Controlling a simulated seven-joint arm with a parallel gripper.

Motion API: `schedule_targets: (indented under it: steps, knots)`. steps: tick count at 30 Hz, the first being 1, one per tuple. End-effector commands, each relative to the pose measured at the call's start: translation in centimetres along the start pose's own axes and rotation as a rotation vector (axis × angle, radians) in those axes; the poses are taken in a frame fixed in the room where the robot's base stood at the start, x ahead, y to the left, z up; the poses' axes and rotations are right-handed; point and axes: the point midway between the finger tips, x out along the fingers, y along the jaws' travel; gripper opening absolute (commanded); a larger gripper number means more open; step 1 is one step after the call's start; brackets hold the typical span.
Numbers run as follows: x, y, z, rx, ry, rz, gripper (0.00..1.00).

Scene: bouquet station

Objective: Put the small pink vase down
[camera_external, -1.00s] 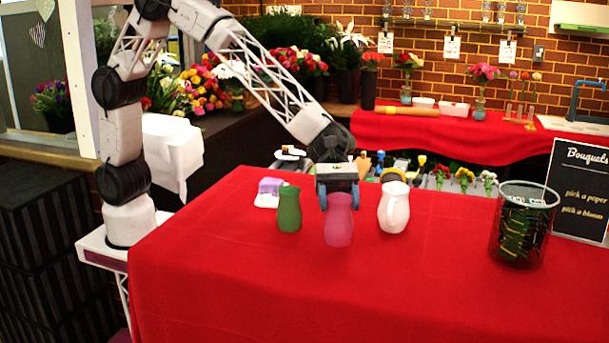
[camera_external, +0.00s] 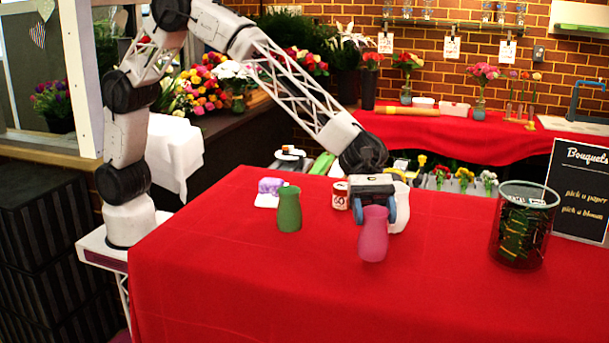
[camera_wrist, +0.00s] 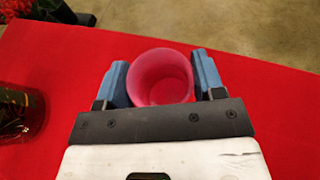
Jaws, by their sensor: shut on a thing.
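The small pink vase (camera_external: 373,236) is upright between the blue fingers of my gripper (camera_external: 376,208). In the wrist view my gripper (camera_wrist: 160,80) is shut on the vase (camera_wrist: 160,76), with one finger on each side and its round mouth facing the camera. The vase is over the red-covered table (camera_external: 300,290), in front of the white pitcher. I cannot tell whether its base touches the cloth.
A green vase (camera_external: 289,209) stands to the left. A white pitcher (camera_external: 401,214) stands behind, partly hidden, with a small can (camera_external: 340,196) to its left. A dark glass container (camera_external: 523,225) stands right. The front of the table is clear.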

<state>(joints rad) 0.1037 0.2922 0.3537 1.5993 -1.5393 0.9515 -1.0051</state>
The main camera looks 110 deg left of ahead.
Motion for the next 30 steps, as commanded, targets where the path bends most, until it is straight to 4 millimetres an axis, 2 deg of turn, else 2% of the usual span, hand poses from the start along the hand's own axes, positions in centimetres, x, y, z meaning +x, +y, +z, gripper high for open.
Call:
schedule_targets:
  steps: [8, 19, 30]
  knots:
    - [0.1, 0.0, -0.2, 0.001, 0.000, 0.000, 0.00]
    - [1.3, 0.0, -3.1, -0.001, 0.000, 0.000, 0.00]
    - [1.3, 0.0, -3.2, 0.001, -0.001, 0.000, 0.00]
